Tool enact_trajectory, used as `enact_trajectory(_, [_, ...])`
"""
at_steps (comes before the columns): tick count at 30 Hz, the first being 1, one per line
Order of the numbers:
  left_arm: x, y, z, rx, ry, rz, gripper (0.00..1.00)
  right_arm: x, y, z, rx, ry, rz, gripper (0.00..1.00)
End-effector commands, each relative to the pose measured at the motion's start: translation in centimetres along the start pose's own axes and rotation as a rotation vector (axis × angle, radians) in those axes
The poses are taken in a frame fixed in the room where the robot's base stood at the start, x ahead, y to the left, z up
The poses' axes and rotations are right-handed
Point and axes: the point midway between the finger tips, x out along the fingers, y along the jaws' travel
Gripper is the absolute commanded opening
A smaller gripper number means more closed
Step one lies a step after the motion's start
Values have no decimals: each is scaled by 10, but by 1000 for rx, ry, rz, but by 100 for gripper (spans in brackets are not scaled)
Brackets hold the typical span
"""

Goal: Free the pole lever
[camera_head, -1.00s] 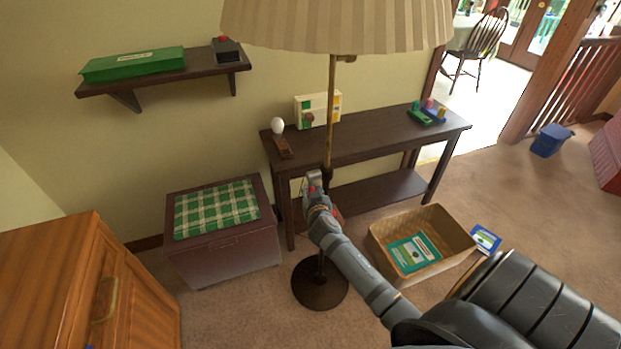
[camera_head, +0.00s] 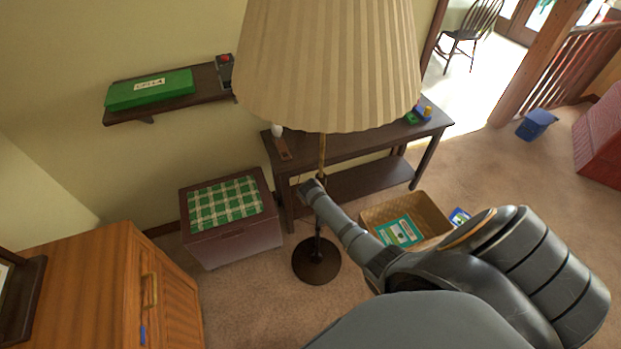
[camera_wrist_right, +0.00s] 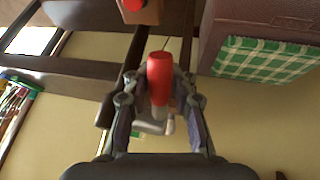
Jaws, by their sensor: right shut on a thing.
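A floor lamp stands before the side table, with a pleated shade (camera_head: 325,65), a thin brass pole (camera_head: 321,155) and a dark round base (camera_head: 316,261). My right gripper (camera_head: 308,187) is at the pole, below the shade. In the right wrist view, my right gripper (camera_wrist_right: 160,105) is shut on a red-handled lever (camera_wrist_right: 160,72) with bent grey metal below the red grip. Another red piece on a brown block (camera_wrist_right: 133,5) is cut off at the top edge. The lever is too small to make out in the head view. My left gripper is not in view.
A side table (camera_head: 350,148) stands behind the lamp. A chest (camera_head: 232,243) with a green checked cushion is left of it, and a wooden cabinet (camera_head: 85,290) nearer. A tan bin (camera_head: 432,208) sits right of the lamp. A wall shelf (camera_head: 205,90) holds a green box (camera_head: 150,90).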

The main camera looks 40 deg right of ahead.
Motion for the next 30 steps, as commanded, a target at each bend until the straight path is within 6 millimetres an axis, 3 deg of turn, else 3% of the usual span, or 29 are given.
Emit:
enact_trajectory(6, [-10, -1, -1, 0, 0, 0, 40, -5, 3, -4, -11, -45, 6, 0])
enact_trajectory(20, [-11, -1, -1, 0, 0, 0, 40, -6, 4, -8, -13, -48, 8, 0])
enact_trajectory(21, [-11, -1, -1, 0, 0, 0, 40, -6, 4, -8, -13, -47, 8, 26])
enact_trajectory(26, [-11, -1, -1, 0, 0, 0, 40, -6, 4, -7, -13, -49, 6, 48])
enact_trajectory(30, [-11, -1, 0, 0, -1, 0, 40, -5, 3, -5, -12, -52, 4, 48])
